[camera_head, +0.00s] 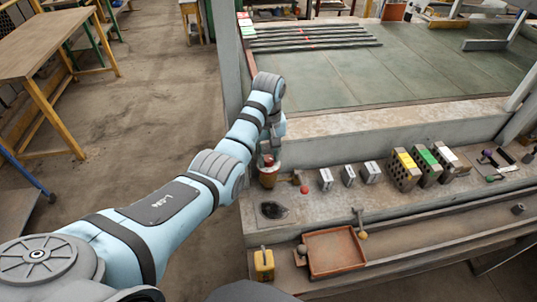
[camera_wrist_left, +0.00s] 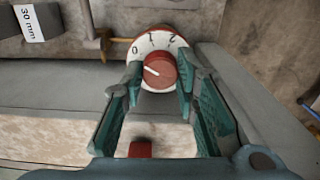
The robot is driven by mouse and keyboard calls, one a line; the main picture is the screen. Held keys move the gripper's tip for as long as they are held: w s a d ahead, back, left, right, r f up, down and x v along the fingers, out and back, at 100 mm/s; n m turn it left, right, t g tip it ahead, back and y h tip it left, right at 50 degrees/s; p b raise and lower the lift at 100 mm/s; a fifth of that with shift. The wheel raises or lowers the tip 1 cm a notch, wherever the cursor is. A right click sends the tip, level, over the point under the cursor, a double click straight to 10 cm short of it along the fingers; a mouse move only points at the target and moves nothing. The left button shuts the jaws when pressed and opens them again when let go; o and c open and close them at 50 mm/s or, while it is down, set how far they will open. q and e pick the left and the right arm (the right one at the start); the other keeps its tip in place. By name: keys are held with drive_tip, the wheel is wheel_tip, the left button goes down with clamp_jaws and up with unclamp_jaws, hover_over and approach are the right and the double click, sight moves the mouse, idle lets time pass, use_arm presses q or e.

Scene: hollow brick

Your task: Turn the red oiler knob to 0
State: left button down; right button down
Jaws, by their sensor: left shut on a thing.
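The red oiler knob (camera_wrist_left: 163,72) sits on a white dial (camera_wrist_left: 151,42) marked 0, 1 and 2 in the left wrist view. Its white pointer line points to the left and slightly up, a little below the 0 mark. My left gripper (camera_wrist_left: 158,78) is shut on the knob, with one green finger on each side. In the head view the oiler (camera_head: 268,178) stands on the ledge below my left wrist, and its red top is partly covered by the gripper. My right gripper is not in view.
A red button (camera_head: 304,189) and several grey blocks (camera_head: 348,176) stand to the right on the ledge. Hollow bricks (camera_head: 404,171) are farther right. A reddish tray (camera_head: 335,250) and a yellow container (camera_head: 263,264) are in front.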

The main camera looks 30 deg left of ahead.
use_arm(q)
drive_tip(key=shift+w, duration=0.1)
idle(0.4)
drive_tip(key=c, duration=1.5)
unclamp_jaws()
drive_tip(key=shift+c, duration=0.2)
